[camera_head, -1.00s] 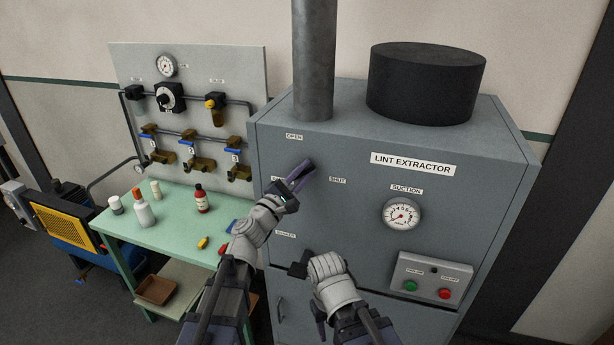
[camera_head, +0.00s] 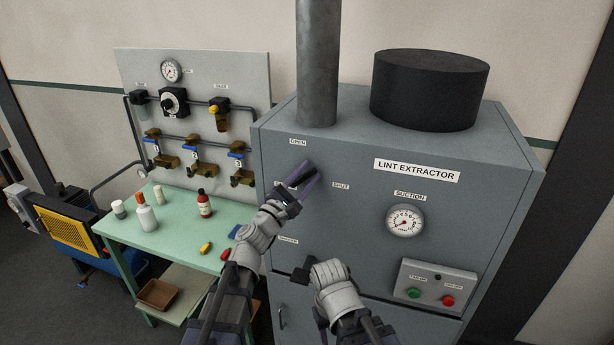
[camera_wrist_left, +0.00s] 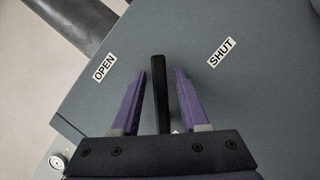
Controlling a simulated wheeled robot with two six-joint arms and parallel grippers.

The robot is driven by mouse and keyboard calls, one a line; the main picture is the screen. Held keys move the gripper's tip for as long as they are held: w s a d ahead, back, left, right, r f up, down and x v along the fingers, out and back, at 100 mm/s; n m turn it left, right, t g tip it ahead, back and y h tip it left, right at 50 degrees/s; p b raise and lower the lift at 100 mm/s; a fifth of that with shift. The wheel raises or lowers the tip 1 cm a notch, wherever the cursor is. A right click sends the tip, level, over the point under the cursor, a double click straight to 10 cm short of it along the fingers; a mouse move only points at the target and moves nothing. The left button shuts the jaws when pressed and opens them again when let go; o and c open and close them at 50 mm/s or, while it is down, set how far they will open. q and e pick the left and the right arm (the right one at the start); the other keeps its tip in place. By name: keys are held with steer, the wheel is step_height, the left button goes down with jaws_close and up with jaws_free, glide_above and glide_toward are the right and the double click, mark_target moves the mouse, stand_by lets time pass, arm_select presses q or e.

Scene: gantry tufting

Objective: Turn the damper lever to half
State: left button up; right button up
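The damper lever is a black bar (camera_wrist_left: 159,85) on the grey front of the lint extractor (camera_head: 340,225). In the left wrist view it points up, between the OPEN label (camera_wrist_left: 104,67) and the SHUT label (camera_wrist_left: 221,52). My left gripper (camera_wrist_left: 163,82) is open, with one purple finger on each side of the lever and a visible gap on both sides. In the head view my left gripper (camera_head: 301,178) covers most of the lever. My right gripper (camera_head: 298,270) is low in front of the cabinet; its fingers cannot be made out.
A suction gauge (camera_head: 404,221) and a button box (camera_head: 436,284) are on the cabinet front to the right. A pipe (camera_head: 317,65) and a black drum (camera_head: 428,90) stand on top. A green table (camera_head: 178,226) with bottles is at the left, below a valve board (camera_head: 245,75).

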arm_select(q)
steer(key=shift+o, duration=0.2)
steer(key=b+v, duration=0.2)
steer(key=v, duration=0.5)
steer(key=shift+s+a, duration=0.25)
steer(key=shift+s, duration=0.05)
steer(key=shift+f, duration=0.1)
